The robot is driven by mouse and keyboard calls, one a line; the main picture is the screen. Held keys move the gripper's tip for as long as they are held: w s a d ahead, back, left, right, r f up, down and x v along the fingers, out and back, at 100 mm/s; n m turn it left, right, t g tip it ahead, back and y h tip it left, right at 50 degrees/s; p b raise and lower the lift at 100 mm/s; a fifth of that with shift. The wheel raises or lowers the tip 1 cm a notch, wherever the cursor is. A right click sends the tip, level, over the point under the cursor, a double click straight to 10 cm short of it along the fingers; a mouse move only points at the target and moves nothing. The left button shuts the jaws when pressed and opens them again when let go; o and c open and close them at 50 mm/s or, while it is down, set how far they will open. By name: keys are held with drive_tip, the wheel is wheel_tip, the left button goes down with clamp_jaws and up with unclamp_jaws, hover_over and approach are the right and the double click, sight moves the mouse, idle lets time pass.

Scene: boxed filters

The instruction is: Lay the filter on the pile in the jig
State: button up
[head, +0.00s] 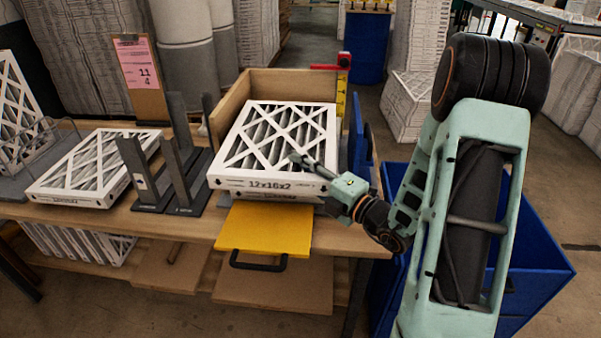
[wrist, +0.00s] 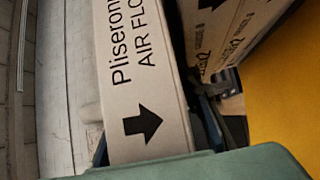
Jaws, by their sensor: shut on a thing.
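In the head view a white-framed pleated filter (head: 275,140), marked 12x16x2 on its front edge, lies roughly level at the wooden jig (head: 290,84). My gripper (head: 308,162) is shut on its right edge near the front corner, one finger over the top face. In the wrist view the held filter's edge (wrist: 138,75) shows an air flow arrow. Another filter edge (wrist: 228,32) shows beside it, at an angle; it appears to belong to the pile. The pile is mostly hidden in the head view, so I cannot tell whether the held filter touches it.
A yellow panel (head: 263,231) with a black handle projects at the jig's front. A yellow scale (head: 341,98) with a red pointer (head: 329,67) stands at its back right. Dark upright posts (head: 172,165) and another filter (head: 92,168) are left. A blue bin (head: 530,265) stands right.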

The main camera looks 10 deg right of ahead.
drive_tip(key=shift+s+f, duration=0.1)
drive_tip(key=shift+f, duration=0.4)
drive_tip(key=shift+s+d+f, duration=0.1)
drive_tip(key=shift+f, duration=0.15)
drive_tip(key=o, duration=0.9)
drive_tip(key=shift+f, duration=0.1)
drive_tip(key=shift+c, duration=0.2)
drive_tip(key=o, duration=0.4)
drive_tip(key=shift+f, duration=0.1)
